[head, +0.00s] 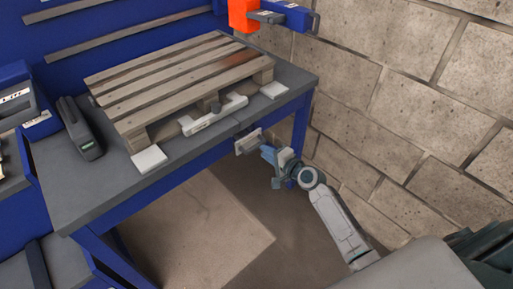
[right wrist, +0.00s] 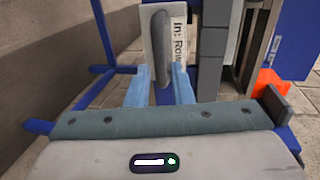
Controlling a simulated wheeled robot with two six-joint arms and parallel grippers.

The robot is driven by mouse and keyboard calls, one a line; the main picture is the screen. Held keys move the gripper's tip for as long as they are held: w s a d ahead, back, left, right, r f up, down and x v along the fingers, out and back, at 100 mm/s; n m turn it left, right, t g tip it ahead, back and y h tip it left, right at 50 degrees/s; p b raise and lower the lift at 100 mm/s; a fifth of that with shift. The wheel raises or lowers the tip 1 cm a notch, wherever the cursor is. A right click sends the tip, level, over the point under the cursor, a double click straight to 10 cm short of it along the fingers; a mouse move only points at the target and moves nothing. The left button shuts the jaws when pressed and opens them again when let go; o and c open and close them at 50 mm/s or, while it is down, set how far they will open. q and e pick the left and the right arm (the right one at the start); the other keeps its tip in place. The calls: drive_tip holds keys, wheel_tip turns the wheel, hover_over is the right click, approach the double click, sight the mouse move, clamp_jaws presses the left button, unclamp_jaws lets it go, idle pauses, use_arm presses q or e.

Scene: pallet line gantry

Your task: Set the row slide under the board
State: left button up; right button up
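A pale plate with a grey upright handle (right wrist: 161,48) and a label whose visible part reads "In: Row" is at the front edge of the bench; I take it as the row slide (head: 248,141). My right gripper (head: 268,153) reaches it from the front right. In the right wrist view its blue fingers (right wrist: 161,82) lie close on both sides of the handle and look shut on it. The wooden pallet (head: 180,75) has several boards and lies on the bench. Which board is meant I cannot tell. My left gripper is not in view.
The bench (head: 65,180) has a grey top and blue legs. A light block with a knob (head: 213,115) and white pads (head: 149,159) sit by the pallet. A block wall (head: 410,90) bounds the right.

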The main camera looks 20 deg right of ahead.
sight(256, 146)
drive_tip(key=x, duration=0.5)
drive_tip(key=shift+w+a+f, duration=0.1)
drive_tip(key=shift+w, duration=0.25)
clamp_jaws()
